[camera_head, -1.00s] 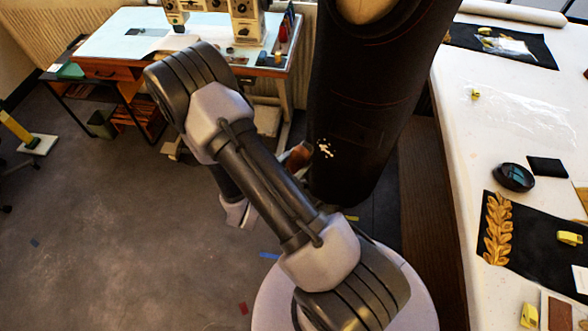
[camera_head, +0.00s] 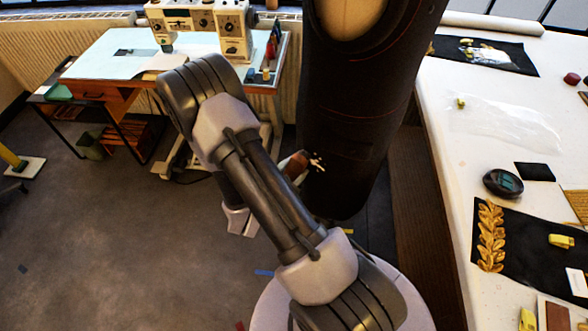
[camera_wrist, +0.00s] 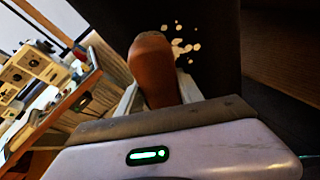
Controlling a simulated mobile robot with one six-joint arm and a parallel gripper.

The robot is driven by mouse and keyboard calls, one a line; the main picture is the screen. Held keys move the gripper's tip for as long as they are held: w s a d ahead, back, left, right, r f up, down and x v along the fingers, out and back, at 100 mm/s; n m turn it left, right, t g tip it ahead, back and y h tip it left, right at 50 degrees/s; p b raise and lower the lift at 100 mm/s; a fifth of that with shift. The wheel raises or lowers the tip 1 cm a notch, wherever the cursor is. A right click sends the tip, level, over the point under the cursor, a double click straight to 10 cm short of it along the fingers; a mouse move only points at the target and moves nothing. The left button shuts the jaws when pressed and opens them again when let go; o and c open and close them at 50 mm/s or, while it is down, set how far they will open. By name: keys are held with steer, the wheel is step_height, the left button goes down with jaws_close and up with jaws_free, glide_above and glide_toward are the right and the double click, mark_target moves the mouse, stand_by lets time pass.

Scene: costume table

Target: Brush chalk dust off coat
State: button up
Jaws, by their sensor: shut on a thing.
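A dark coat (camera_head: 352,110) hangs on a dress form, with red-brown seam lines. A patch of white chalk marks (camera_head: 317,164) lies on its lower front. In the wrist view, several pale chalk flecks (camera_wrist: 181,46) show on the dark cloth (camera_wrist: 215,55). My gripper (camera_wrist: 158,92) is shut on a brush with a rounded reddish-brown handle (camera_wrist: 152,60). In the head view the brush (camera_head: 297,165) is beside the chalk patch, at its left.
A white worktable (camera_head: 455,160) stands right of the coat, with a dark round object (camera_head: 502,183) and dark cloths with gold trim (camera_head: 491,235). A sewing table (camera_head: 110,62) with machines stands at the back left. The floor at left is mostly clear.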

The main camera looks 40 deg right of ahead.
steer(key=shift+w+d+b, duration=0.25)
steer(key=shift+d+b, duration=0.1)
steer(key=shift+d, duration=0.85)
